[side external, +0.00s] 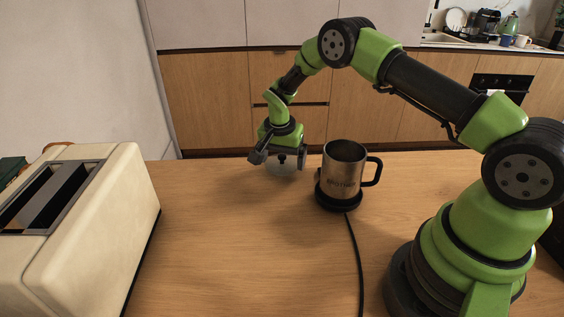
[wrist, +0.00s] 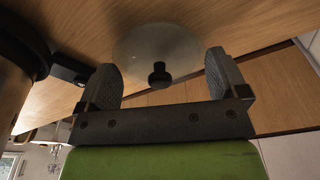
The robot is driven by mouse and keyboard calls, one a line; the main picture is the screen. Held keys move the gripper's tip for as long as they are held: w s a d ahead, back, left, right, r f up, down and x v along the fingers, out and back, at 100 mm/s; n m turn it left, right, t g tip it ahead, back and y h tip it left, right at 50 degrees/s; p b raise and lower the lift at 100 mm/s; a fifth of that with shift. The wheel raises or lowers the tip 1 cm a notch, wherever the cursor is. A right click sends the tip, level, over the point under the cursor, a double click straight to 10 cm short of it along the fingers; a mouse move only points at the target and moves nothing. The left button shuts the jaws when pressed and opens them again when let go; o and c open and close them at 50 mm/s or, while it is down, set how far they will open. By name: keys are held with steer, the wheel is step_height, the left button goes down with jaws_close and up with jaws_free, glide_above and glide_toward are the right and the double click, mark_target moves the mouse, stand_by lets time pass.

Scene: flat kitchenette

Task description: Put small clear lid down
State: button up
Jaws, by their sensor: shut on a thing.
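The small clear lid (side external: 283,170) is a see-through disc with a dark knob, near the table's far edge, left of the metal mug. My gripper (side external: 279,158) points down over it, with its fingers spread to about the lid's width and shut on the lid. In the wrist view the lid (wrist: 141,48) lies between the fingertips of my gripper (wrist: 162,72), and its knob faces the palm. The lid is at or just above the tabletop; I cannot tell if it touches.
The metal mug (side external: 343,168) stands on a black round base (side external: 340,202) close right of my gripper. A black cable (side external: 358,260) runs forward from it. A cream toaster (side external: 105,220) fills the left. The table (side external: 240,250) between is clear.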

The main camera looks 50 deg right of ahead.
steer(key=shift+f, duration=0.7)
steer(key=shift+f, duration=0.2)
steer(key=o, duration=0.6)
steer(key=shift+o, duration=0.2)
step_height(320, 180, up, 12)
steer(key=a, duration=0.2)
step_height(320, 180, up, 10)
steer(key=n+t, duration=0.2)
glide_above(280, 167)
steer(key=s+a, duration=0.3)
steer(key=s, duration=0.1)
steer(key=s+a+r+n+t+y, duration=0.1)
steer(key=s+a+r+n, duration=0.1)
steer(key=s, duration=0.5)
steer(key=s+a+r+n+t+y, duration=0.1)
steer(key=s+a+r+n+t, duration=0.1)
steer(key=s, duration=0.5)
steer(key=s+a+r+n+t+y, duration=0.1)
steer(key=s+a+r+n, duration=0.1)
steer(key=s+r, duration=0.3)
steer(key=s+n, duration=0.1)
steer(key=s, duration=0.2)
steer(key=shift+a+t+y, duration=0.3)
steer(key=shift+a, duration=0.05)
